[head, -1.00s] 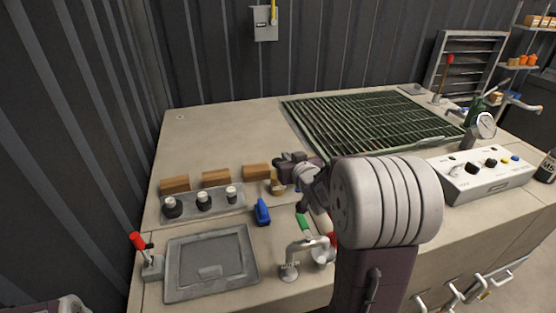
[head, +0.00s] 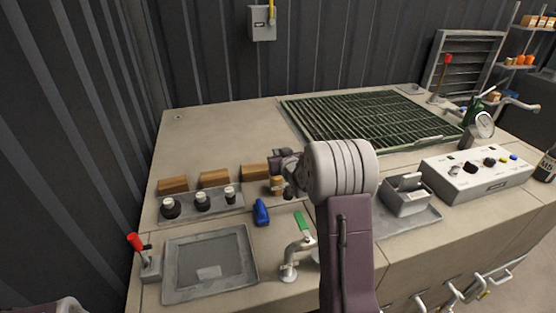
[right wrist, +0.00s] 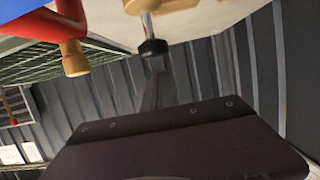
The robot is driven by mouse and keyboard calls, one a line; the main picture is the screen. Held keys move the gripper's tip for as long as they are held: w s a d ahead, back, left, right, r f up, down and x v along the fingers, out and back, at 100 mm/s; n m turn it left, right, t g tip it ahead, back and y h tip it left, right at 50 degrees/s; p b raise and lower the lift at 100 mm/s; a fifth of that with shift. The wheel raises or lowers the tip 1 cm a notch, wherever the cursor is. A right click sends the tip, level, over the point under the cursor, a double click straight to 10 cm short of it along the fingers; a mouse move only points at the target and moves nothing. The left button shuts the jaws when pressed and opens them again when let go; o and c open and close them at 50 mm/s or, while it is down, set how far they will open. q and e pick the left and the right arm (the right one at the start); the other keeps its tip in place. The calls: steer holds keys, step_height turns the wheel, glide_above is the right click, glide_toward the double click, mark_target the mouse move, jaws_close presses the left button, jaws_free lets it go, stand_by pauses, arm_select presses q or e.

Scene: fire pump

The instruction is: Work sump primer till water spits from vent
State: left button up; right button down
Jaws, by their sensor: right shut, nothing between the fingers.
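A red-handled lever (head: 137,250) stands on a small grey base at the bench's left front, beside a grey square hatch (head: 210,265); it looks like the primer. A bent metal pipe with a green handle (head: 299,222) stands to the right of the hatch; whether it is the vent, I cannot tell. No water shows. My right gripper (head: 284,162) is shut and empty above the bench, behind a small brown bottle-like item (head: 277,185) and well away from the red lever. My forearm partly hides it. My left gripper is not in view.
Wooden blocks (head: 215,178), a tray of black knobs (head: 203,202) and a blue item (head: 261,212) lie near the hatch. A green grating (head: 365,120) covers the back. A control box (head: 477,172) and a grey caddy (head: 407,194) stand right.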

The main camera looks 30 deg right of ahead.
steer(key=shift+s+f, duration=0.1)
steer(key=shift+f, duration=0.9)
step_height(320, 180, down, 4)
steer(key=b, duration=0.3)
steer(key=shift+r, duration=0.1)
steer(key=shift+s+r, duration=0.1)
steer(key=shift+r, duration=0.05)
steer(key=shift+r, duration=0.25)
steer(key=s+d+r+p, duration=0.4)
steer(key=s+d+r, duration=0.1)
steer(key=s+r, duration=0.5)
steer(key=shift+s+d+r, duration=0.15)
steer(key=shift+r, duration=0.3)
